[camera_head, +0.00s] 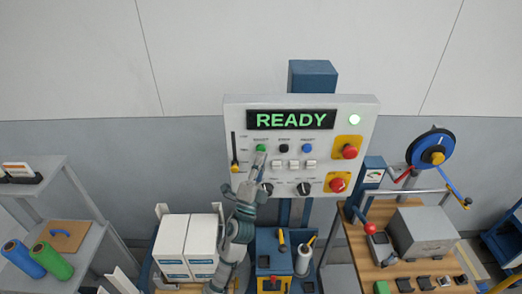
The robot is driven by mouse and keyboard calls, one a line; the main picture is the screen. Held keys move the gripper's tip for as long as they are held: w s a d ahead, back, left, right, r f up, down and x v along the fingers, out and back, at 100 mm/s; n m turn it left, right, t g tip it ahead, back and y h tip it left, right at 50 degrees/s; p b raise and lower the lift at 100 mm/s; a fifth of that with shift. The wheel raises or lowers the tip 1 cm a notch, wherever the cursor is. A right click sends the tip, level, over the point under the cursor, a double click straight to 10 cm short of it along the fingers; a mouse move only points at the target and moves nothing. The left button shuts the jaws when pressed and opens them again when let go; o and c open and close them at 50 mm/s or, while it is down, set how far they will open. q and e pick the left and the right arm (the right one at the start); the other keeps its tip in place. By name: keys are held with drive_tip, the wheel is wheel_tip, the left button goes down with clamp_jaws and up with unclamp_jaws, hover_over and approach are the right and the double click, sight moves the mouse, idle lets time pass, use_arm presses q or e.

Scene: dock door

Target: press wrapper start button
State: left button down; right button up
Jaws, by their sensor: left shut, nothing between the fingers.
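A grey control panel (240,110) stands upright in front of me, and its display (297,119) reads READY in green. A round green button (261,147) is at the left of the row of buttons below the display. A black button (284,148) and a blue button (307,148) sit to its right. My left gripper (260,160) is shut and empty, with its tips just below the green button in the picture. I cannot tell whether the tips touch the panel. The labels above the buttons are too small to read. My right gripper is not in view.
Two red mushroom buttons (350,152) on yellow plates are at the panel's right. White switches (295,165), black knobs (304,189) and a yellow-ended lever (235,166) are close to my gripper. White boxes (172,240) stand below left. A wooden bench (352,240) is at right.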

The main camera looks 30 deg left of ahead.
use_arm(q)
drive_tip(key=shift+w, duration=0.1)
drive_tip(key=shift+w+a+r, duration=0.1)
drive_tip(key=shift+w+a, duration=0.1)
drive_tip(key=shift+w, duration=0.05)
drive_tip(key=shift+w+a, duration=0.25)
drive_tip(key=shift+w, duration=0.15)
idle(0.8)
idle(0.4)
drive_tip(key=shift+s+d, duration=0.5)
drive_tip(key=shift+s, duration=0.3)
